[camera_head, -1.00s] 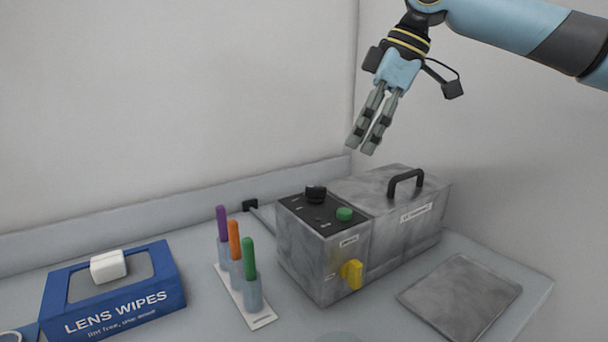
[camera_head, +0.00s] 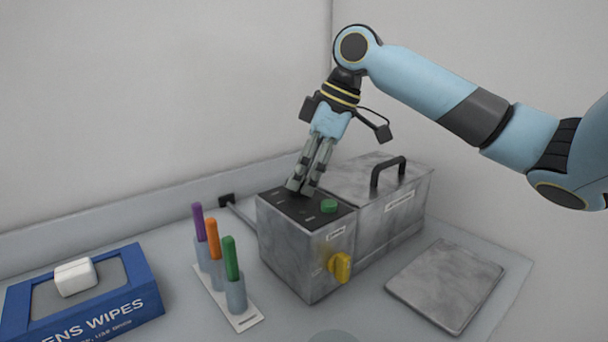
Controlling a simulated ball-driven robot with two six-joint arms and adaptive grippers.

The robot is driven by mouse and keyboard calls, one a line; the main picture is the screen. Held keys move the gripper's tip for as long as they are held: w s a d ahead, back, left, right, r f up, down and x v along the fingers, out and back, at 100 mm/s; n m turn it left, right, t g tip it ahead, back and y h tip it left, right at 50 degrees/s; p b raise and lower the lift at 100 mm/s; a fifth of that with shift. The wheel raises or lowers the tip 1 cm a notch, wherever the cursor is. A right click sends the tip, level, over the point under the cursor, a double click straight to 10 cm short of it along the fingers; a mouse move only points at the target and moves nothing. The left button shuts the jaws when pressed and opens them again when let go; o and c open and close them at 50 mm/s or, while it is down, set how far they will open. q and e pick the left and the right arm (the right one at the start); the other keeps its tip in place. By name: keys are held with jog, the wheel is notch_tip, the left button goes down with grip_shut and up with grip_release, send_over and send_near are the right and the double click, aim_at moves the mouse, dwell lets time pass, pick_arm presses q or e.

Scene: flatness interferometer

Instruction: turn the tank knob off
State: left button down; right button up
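The tank is a grey metal box (camera_head: 395,212) with a black handle on its lid. Its control unit (camera_head: 288,248) stands in front, with a black panel (camera_head: 328,221) on top. The black knob seen on this panel earlier is now hidden behind my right gripper's fingertips. A green button (camera_head: 329,206) sits to the right of the fingertips, and a yellow knob (camera_head: 340,266) is on the front side. My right gripper (camera_head: 301,187) points down at the panel, its two grey fingers close together. Whether they grip the black knob cannot be seen. My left gripper is out of view.
A stand (camera_head: 245,318) with purple, orange and green-topped sticks is left of the control unit. A blue lens wipes box (camera_head: 112,312) lies at the far left. A flat grey plate (camera_head: 446,284) lies at the right. Walls close off the back and right.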

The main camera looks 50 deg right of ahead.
jog(key=shift+f, duration=0.1)
grip_shut()
dwell(0.3)
jog(key=shift+a+p, duration=0.1)
jog(key=shift+p, duration=0.55)
jog(key=m+h+p, duration=0.1)
jog(key=m+p, duration=0.2)
jog(key=p, duration=0.2)
jog(key=m+h+p, duration=0.1)
jog(key=m+p, duration=0.2)
jog(key=p, duration=0.2)
jog(key=m+t+h+p, duration=0.1)
jog(key=m+p, duration=0.2)
jog(key=p, duration=0.2)
jog(key=shift+s+a+r, duration=0.1)
jog(key=shift+a+r, duration=0.15)
jog(key=shift+a, duration=0.15)
jog(key=shift+f+m+h+p, duration=0.15)
jog(key=shift+m+h+p, duration=0.15)
jog(key=shift+m+p, duration=0.3)
